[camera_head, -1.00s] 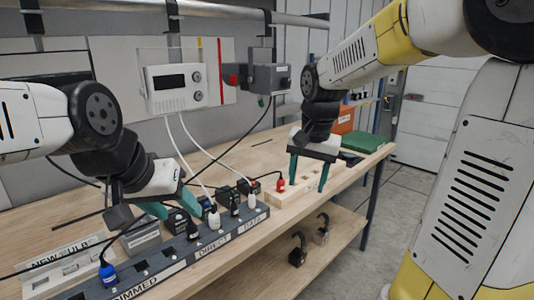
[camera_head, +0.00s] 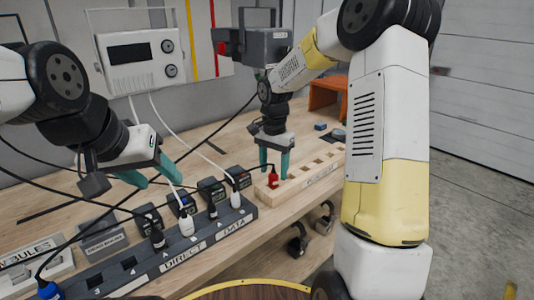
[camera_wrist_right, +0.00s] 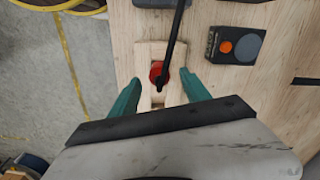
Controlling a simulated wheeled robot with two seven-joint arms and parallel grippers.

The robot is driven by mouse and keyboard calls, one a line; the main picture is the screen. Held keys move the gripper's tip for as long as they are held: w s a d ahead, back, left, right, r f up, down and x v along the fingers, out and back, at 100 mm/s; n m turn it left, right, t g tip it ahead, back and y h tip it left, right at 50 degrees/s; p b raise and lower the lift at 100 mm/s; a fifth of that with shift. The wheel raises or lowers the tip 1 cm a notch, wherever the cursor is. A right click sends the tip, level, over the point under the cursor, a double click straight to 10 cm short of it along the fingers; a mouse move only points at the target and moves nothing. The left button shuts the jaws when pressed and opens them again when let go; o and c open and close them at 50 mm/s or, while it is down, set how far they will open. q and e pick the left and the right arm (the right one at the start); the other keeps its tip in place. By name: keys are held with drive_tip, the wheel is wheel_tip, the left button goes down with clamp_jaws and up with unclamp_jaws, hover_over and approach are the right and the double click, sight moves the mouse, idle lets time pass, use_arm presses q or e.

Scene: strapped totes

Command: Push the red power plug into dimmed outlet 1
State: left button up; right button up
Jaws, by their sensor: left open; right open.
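The red power plug (camera_head: 273,181) stands upright in a light wooden block (camera_head: 318,180), with a black cord leaving its top. My right gripper (camera_head: 274,163) is open above it, one finger on each side. The right wrist view shows the red plug (camera_wrist_right: 156,70) between the spread fingers, with no visible contact. The dark outlet strip (camera_head: 205,243) has DIRECT and DATA sections; its DIMMED end runs to the lower left, partly cut off. Open sockets show there, but I cannot tell which is outlet 1. My left gripper (camera_head: 150,177) is open and empty above the strip.
Black and white plugs (camera_head: 186,225) fill several strip sockets, and a blue plug (camera_head: 48,290) is at lower left. Black adapters (camera_head: 210,190) line the back of the strip. A white control box (camera_head: 140,58) hangs above. Cords cross the bench between my arms.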

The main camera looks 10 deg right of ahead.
sight(274, 172)
drive_tip(key=shift+f, duration=1.55)
drive_tip(key=shift+c, duration=0.2)
clamp_jaws()
drive_tip(key=c, duration=0.9)
unclamp_jaws()
clamp_jaws()
drive_tip(key=shift+r, duration=2.55)
drive_tip(key=shift+s, duration=0.15)
